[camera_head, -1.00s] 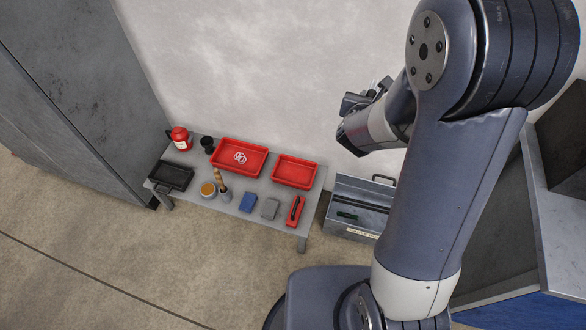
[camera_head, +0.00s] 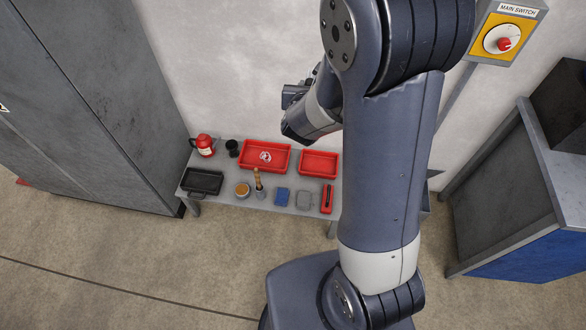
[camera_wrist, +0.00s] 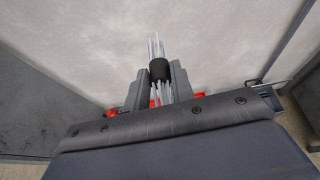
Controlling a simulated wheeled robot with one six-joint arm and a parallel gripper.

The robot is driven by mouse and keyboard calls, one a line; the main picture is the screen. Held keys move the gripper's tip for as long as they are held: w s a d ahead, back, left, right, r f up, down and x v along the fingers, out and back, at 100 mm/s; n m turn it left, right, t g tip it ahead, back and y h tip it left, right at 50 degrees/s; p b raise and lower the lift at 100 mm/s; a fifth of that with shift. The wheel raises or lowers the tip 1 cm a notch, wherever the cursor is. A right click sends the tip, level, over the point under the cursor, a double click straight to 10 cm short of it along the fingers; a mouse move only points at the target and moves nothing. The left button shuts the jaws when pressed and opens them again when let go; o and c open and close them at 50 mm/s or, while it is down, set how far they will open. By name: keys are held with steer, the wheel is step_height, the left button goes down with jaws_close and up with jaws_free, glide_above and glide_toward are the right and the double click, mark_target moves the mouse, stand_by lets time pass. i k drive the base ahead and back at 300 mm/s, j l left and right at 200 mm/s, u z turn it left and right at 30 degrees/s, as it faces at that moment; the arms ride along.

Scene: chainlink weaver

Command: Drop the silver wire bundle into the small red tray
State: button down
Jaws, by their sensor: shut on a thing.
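My gripper (camera_wrist: 157,82) is shut on the silver wire bundle (camera_wrist: 160,69) in the wrist view. The bundle is thin silver strands with a black band around the middle, pointing up between the fingers. In the head view my gripper (camera_head: 292,97) is raised before the wall, above the far side of the bench; the bundle is too small to make out there. The small red tray (camera_head: 319,164) sits empty at the back right of the bench, to the right of a larger red tray (camera_head: 248,154).
The larger tray holds a white coil. The bench (camera_head: 223,198) also carries a red canister (camera_head: 204,145), a black tray (camera_head: 203,181), a brush, a tin, a blue item (camera_head: 281,197) and a red tool (camera_head: 327,198). A cabinet (camera_head: 90,110) stands left, a blue-sided unit (camera_head: 540,245) right.

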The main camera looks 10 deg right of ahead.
mark_target(322, 166)
steer(key=i+j+u, duration=0.1)
steer(key=i+j, duration=0.2)
steer(key=i, duration=0.15)
steer(key=i+j+u, duration=0.15)
steer(key=i+j, duration=0.15)
steer(key=i, duration=0.15)
steer(key=i+l, duration=0.2)
steer(key=i+u, duration=0.05)
